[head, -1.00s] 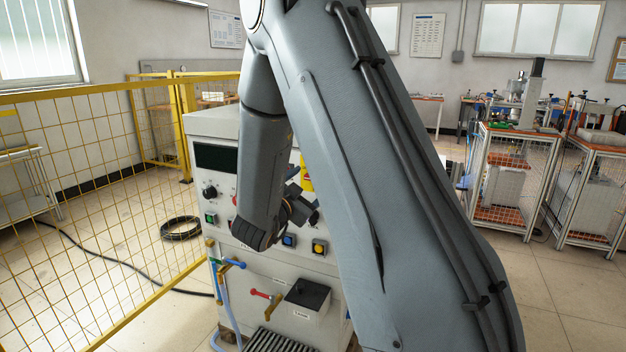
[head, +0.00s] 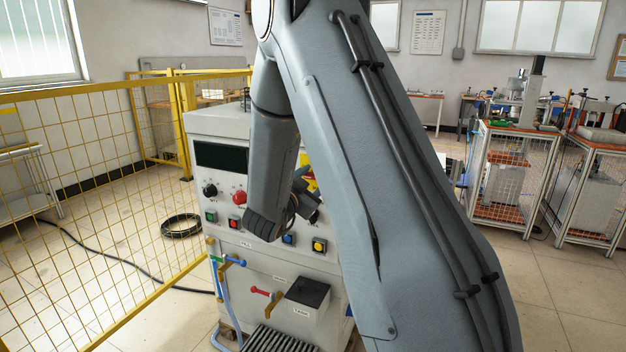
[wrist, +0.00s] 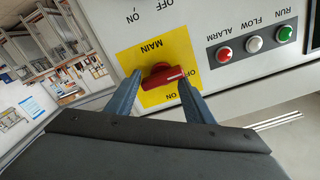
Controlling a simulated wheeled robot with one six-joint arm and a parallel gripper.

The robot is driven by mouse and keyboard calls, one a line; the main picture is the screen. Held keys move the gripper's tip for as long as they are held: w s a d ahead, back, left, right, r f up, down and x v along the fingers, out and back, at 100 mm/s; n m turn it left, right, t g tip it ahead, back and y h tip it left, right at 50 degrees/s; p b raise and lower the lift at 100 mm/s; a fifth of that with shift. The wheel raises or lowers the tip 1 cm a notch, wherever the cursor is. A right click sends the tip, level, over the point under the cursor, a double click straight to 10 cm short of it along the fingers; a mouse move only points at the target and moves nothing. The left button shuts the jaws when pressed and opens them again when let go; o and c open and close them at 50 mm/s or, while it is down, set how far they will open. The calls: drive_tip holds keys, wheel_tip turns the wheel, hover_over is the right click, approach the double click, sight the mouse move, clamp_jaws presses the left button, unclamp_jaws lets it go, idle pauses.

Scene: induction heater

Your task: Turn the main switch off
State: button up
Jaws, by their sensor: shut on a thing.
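The main switch is a red rotary knob (wrist: 162,76) on a yellow plate marked MAIN, ON and OFF. In the wrist view it sits between the two fingers of my gripper (wrist: 160,80), which is shut on it. The white mark on its handle points right in the picture, towards the partly covered OFF label. In the head view only part of the yellow plate (head: 308,178) shows.
The heater cabinet (head: 215,125) carries another red knob (head: 239,197) and several buttons. RUN, FLOW and ALARM lamps (wrist: 254,44) sit beside the yellow plate. A yellow mesh fence (head: 90,200) stands at left.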

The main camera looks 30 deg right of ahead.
drive_tip(key=shift+w+a+r+n, duration=0.15)
drive_tip(key=shift+n, duration=0.25)
